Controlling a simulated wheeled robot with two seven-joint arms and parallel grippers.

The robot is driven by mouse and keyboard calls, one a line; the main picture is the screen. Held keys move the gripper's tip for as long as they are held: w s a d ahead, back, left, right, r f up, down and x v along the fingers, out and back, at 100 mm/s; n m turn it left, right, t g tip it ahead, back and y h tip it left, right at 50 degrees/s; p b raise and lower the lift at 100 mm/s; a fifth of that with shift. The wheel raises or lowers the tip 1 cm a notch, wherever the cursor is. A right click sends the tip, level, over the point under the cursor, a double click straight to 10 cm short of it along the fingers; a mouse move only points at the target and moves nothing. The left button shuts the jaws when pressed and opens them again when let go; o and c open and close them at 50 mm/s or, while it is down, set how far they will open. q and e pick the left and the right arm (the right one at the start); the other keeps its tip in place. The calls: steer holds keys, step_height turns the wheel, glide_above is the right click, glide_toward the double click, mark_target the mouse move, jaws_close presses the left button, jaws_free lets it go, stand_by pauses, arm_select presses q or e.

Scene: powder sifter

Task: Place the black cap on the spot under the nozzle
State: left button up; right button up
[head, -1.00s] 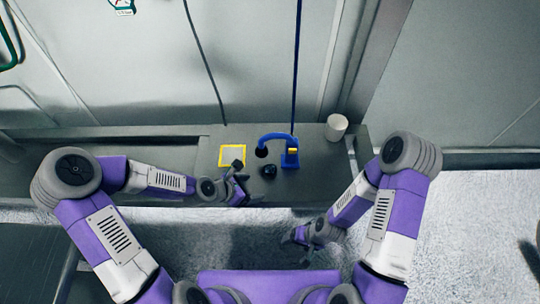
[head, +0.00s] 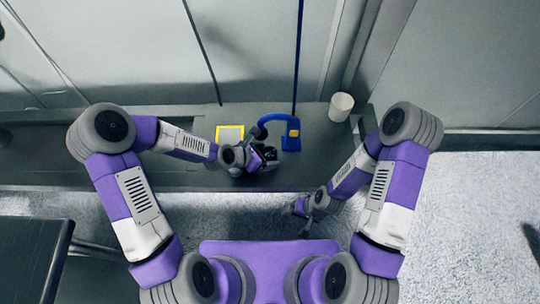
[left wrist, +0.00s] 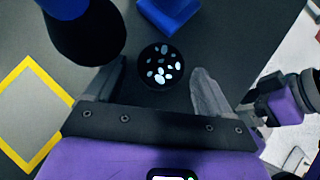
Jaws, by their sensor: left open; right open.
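The black cap (left wrist: 160,66) stands on the table between the spread fingers of my left gripper (left wrist: 158,72); its top shows several pale specks. The fingers are open, one on each side of the cap, with a gap visible. In the head view my left gripper (head: 266,156) largely covers the cap. The blue dispenser (head: 292,134) stands just beyond, its arm reaching left to a black nozzle (left wrist: 84,30). The spot under the nozzle is hidden in both views. My right gripper (head: 302,212) is open and empty, in front of the table edge.
A yellow square outline (head: 230,127) lies on the grey table (head: 200,118) left of the nozzle. A white cup (head: 341,106) stands at the back right. A wall rises behind the table. The left part of the tabletop is clear.

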arm_select(q)
steer(key=shift+w, duration=0.1)
steer(key=c, duration=1.1)
